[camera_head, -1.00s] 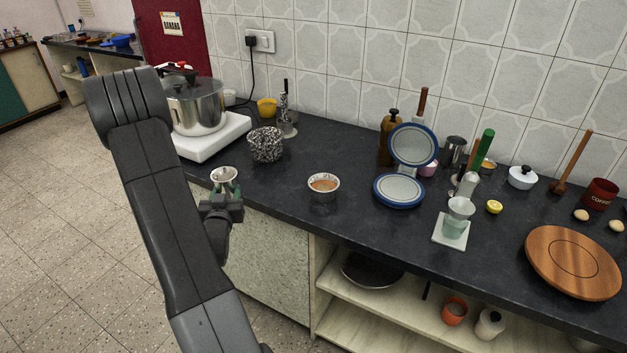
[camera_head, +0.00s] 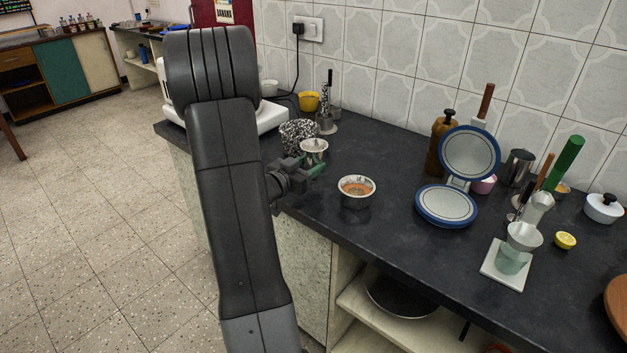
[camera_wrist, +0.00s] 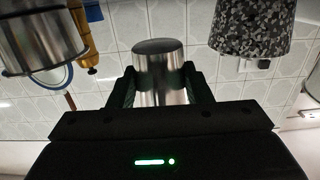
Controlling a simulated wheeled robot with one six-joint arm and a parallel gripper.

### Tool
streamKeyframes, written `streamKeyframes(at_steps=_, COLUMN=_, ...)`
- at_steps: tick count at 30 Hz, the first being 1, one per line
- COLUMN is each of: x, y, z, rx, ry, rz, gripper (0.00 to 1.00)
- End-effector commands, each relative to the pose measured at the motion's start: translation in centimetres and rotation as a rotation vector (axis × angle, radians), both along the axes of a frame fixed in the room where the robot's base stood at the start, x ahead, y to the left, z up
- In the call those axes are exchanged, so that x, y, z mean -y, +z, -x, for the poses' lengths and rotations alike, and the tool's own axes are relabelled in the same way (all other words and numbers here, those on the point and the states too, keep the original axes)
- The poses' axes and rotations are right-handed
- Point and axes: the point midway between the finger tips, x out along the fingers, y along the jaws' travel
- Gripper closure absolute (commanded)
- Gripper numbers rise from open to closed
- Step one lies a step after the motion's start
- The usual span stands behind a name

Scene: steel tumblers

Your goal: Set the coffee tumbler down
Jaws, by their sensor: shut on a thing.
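The coffee tumbler (camera_head: 314,147), a small steel cup with a pale rim, is held upright in my gripper (camera_head: 312,165). In the wrist view the tumbler (camera_wrist: 160,75) sits between the two fingers, which press on its sides. In the head view it is over the counter's left part, in front of a speckled black-and-white pot. Its lower part is hidden by my gripper there, and I cannot tell whether its base touches the counter. A second steel tumbler (camera_head: 356,190) with brown liquid stands on the counter to the right; its steel side shows in the wrist view (camera_wrist: 35,35).
The dark counter (camera_head: 385,233) has free room around the second tumbler. The speckled pot (camera_head: 299,132) is close behind the held tumbler. A blue-rimmed waffle-iron-like appliance (camera_head: 446,205) stands to the right. A yellow cup (camera_head: 309,102) is at the back.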

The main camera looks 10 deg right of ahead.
Motion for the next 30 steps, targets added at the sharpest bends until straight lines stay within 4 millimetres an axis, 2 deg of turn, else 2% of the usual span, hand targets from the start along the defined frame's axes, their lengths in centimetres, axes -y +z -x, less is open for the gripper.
streamKeyframes(at_steps=10, x=0.0, y=-3.9, z=0.0, rx=-0.003, ry=0.001, rz=0.001, gripper=0.82)
streamKeyframes(at_steps=22, x=0.0, y=-4.5, z=0.0, rx=0.001, ry=0.001, rz=0.000, gripper=0.82)
streamKeyframes(at_steps=23, x=0.0, y=-4.5, z=0.0, rx=0.001, ry=0.001, rz=-0.001, gripper=0.53)
streamKeyframes(at_steps=24, x=0.0, y=-4.4, z=0.0, rx=0.001, ry=0.001, rz=-0.001, gripper=0.45)
streamKeyframes(at_steps=26, x=0.0, y=-4.4, z=0.0, rx=0.000, ry=0.001, rz=0.000, gripper=0.34)
streamKeyframes(at_steps=30, x=0.0, y=-4.4, z=0.0, rx=0.000, ry=0.001, rz=0.000, gripper=0.33)
